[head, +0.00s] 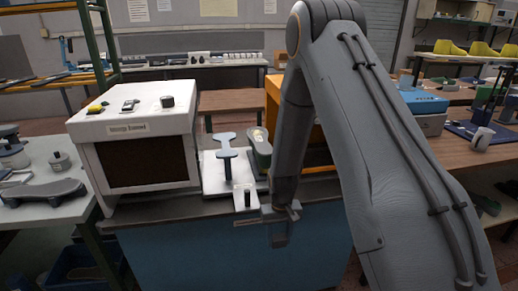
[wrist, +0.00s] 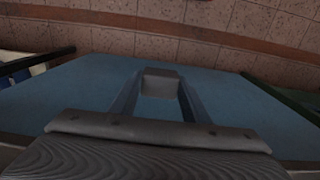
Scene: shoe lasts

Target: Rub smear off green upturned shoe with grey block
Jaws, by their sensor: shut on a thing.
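My gripper (wrist: 161,80) is shut on the grey block (wrist: 162,88), which sits between its two fingertips in the wrist view. In the head view my gripper hangs low at the front edge of the bench, in front of the blue cabinet face, and the block is hard to make out there. The green upturned shoe (head: 261,155) stands on the bench just left of my arm, above and behind the gripper. A pale patch (head: 258,136) shows on its upper part; I cannot tell whether it is the smear. The block is apart from the shoe.
A white board with a blue-grey T-shaped stand (head: 226,152) lies left of the shoe. A white box (head: 133,128) with a dark front stands further left. The blue cabinet (head: 200,252) drops below the bench edge. An orange box is partly hidden behind my arm.

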